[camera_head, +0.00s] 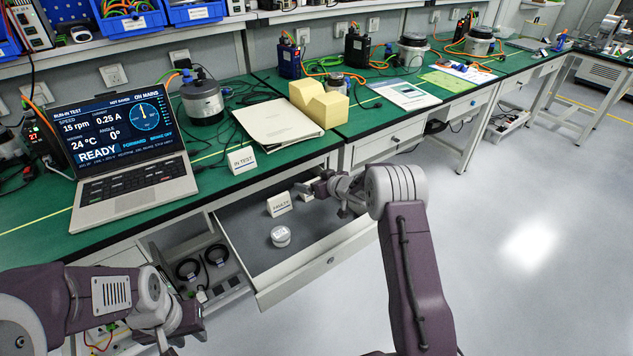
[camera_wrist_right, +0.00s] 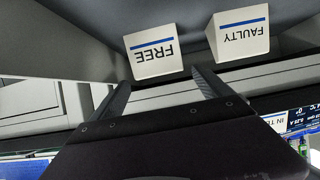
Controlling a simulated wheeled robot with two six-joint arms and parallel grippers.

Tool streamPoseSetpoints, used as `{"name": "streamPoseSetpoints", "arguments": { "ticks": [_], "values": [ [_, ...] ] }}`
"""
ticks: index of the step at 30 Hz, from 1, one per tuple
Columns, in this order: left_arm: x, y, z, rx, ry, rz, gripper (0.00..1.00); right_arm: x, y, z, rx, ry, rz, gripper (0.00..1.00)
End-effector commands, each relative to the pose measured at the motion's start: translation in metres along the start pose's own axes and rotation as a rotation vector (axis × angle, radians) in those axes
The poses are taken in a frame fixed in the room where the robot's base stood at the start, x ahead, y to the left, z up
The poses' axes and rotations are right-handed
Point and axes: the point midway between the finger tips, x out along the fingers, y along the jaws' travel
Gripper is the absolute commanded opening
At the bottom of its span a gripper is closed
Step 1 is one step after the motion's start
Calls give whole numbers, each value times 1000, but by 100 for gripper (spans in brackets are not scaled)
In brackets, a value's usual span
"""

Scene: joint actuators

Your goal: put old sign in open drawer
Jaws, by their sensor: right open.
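The open drawer (camera_head: 318,264) juts out below the green bench. A white FREE sign (camera_wrist_right: 153,55) is inside it, just beyond my right gripper's fingertips; in the head view it is mostly hidden by the gripper. My right gripper (camera_head: 310,190) is open and low over the drawer, and its two fingers show in the wrist view (camera_wrist_right: 163,82). A white FAULTY sign (camera_head: 279,204) stands in the drawer beside it, also in the wrist view (camera_wrist_right: 242,36). An IN TEST sign (camera_head: 242,159) stands on the bench edge. My left gripper (camera_head: 180,342) is at the lower left, its fingers unclear.
A round white object (camera_head: 281,237) lies in the drawer. A laptop (camera_head: 135,193), a binder (camera_head: 275,125), yellow blocks (camera_head: 328,109) and a grey motor (camera_head: 203,102) are on the bench. An open compartment (camera_head: 208,266) lies left of the drawer. The floor at right is clear.

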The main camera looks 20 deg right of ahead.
Motion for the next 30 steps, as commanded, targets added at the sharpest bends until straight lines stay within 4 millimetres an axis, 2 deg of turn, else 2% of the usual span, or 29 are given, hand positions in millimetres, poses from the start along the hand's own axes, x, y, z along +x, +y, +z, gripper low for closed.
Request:
{"name": "streamPoseSetpoints", "arguments": {
  "ticks": [4,12,16,21,30],
  "values": [
    [-7,0,-1,0,0,0,33,-12,1,-13,1,1,1,89],
    [-24,0,-2,0,0,0,33,-85,1,-14,2,0,2,89],
    [-29,1,-3,0,0,0,33,-110,1,-12,1,0,1,89],
    [-31,1,-3,0,0,0,33,-125,0,-10,1,0,0,89],
    [-31,1,-3,0,0,0,33,-130,-1,-8,3,-34,38,89]
  ]
}}
